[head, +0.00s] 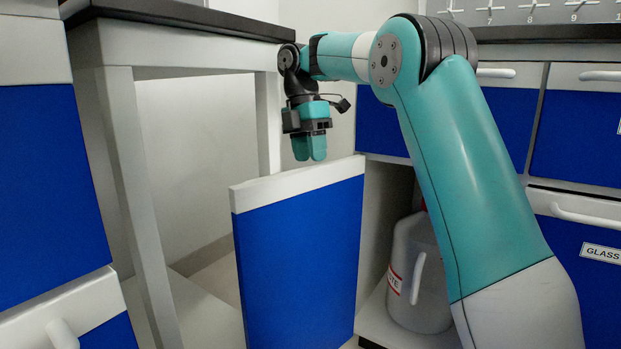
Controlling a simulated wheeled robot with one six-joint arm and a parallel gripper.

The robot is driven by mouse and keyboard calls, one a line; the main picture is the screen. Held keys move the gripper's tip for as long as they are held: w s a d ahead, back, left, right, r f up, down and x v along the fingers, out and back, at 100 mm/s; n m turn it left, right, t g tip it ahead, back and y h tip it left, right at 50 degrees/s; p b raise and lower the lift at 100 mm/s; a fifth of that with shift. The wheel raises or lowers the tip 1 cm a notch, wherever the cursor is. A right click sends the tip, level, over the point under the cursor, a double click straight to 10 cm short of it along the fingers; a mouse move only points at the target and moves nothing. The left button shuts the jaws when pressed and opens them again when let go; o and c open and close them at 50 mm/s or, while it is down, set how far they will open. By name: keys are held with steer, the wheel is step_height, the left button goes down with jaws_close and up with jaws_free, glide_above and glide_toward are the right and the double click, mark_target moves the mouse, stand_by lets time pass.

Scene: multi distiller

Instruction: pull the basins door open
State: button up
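The basin's door (298,262) is a blue panel with a white top edge. It stands swung open, out from the cabinet, in the middle of the head view. My gripper (309,150) hangs fingers down just above the door's white top edge. Its teal fingertips look close together, with nothing seen between them. A small gap seems to lie between the fingertips and the door, though depth is hard to judge. The cabinet interior (383,190) shows to the right of the door. The door's handle is not visible.
A white jug (418,285) with a red-marked label stands inside the open cabinet. Blue drawers with white handles (585,215) line the right side. A white table leg (135,200) and blue drawers (45,190) are at left. Open space lies under the left table.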

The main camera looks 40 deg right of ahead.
steer(key=shift+s+f+b, duration=0.2)
steer(key=shift+f+b, duration=0.25)
steer(key=shift+f, duration=0.35)
